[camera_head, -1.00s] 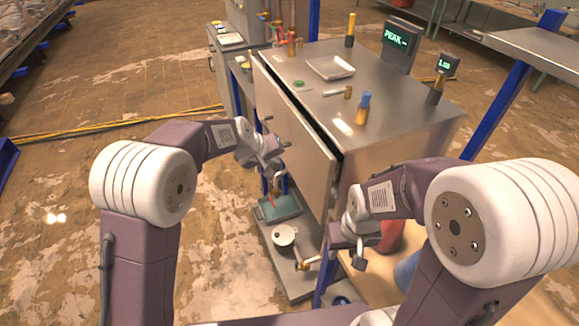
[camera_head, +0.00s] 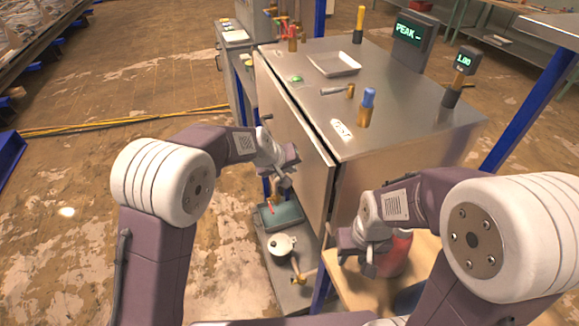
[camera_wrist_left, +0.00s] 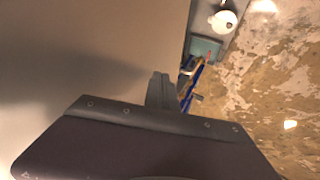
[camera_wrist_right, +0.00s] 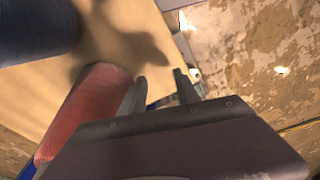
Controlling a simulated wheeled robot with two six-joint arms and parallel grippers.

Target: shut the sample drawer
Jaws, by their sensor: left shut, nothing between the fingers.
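The sample drawer's broad metal front (camera_head: 292,140) is on the left side of the steel cabinet (camera_head: 400,120). A narrow dark gap runs along its top edge, between the front and the cabinet body. My left gripper (camera_head: 288,168) is shut and empty, close in front of this panel; I cannot tell whether it touches. In the left wrist view the panel (camera_wrist_left: 90,50) fills the left side, beside the closed fingers (camera_wrist_left: 160,88). My right gripper (camera_head: 368,262) is open and empty, below the cabinet's near corner; its fingers (camera_wrist_right: 160,88) stand apart in the right wrist view.
A red cylinder (camera_wrist_right: 92,105) and a dark blue one (camera_wrist_right: 35,30) stand on a tan surface (camera_wrist_right: 125,40) near my right gripper. A low shelf (camera_head: 290,295) holds a white pot (camera_head: 281,245). A tray (camera_head: 333,64) and bottles sit on the cabinet top. Floor is open at left.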

